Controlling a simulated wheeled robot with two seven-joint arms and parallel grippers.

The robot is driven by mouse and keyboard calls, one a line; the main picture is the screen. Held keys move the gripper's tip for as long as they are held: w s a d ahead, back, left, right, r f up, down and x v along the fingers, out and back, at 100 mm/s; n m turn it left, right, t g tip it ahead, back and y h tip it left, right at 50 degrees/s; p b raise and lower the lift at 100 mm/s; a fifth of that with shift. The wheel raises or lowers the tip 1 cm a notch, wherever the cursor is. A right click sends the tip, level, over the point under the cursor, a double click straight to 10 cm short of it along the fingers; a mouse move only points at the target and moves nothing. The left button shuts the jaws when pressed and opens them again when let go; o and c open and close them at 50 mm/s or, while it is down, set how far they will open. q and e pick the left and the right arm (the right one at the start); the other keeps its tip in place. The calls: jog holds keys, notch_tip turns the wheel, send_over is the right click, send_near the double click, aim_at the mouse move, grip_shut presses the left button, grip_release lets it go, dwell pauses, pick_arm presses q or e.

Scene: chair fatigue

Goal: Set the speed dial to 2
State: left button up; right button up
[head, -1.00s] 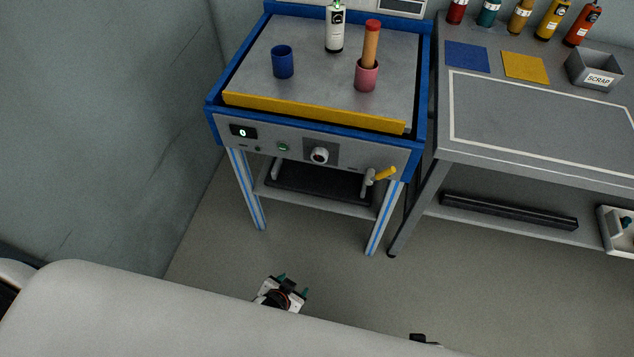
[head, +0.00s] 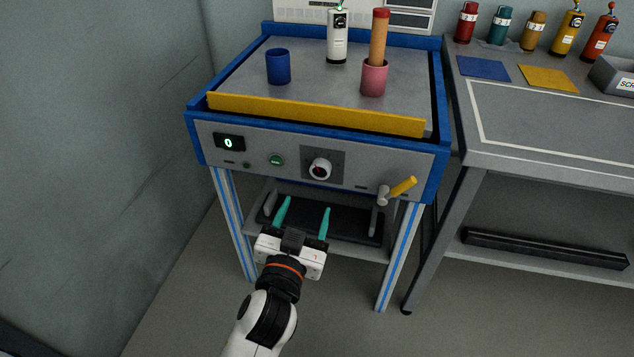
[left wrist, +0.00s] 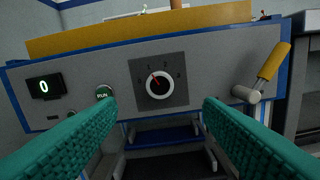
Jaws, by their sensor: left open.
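The speed dial (head: 320,168) is a round knob on a dark square plate in the grey front panel of the blue-framed machine. It also shows in the left wrist view (left wrist: 159,85), where its red pointer leans up and to the left; the small marks around it are hard to read. The display (head: 228,143) at the panel's left reads 0. My left gripper (head: 303,214) is open and empty, in front of and below the panel, apart from the dial. Its teal fingers frame the dial from below in the left wrist view. My right gripper is not seen.
A green RUN button (head: 277,160) sits left of the dial. A yellow-handled lever (head: 402,187) sticks out at the panel's right. A yellow bar (head: 315,115) edges the top. A blue cup (head: 278,67) and pink cup (head: 374,78) stand above. A workbench (head: 560,130) is at right.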

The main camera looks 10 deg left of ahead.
aim_at(320, 172)
pick_arm(q)
jog(key=w, duration=0.9)
jog(key=shift+b, duration=0.35)
jog(key=shift+w, duration=0.4)
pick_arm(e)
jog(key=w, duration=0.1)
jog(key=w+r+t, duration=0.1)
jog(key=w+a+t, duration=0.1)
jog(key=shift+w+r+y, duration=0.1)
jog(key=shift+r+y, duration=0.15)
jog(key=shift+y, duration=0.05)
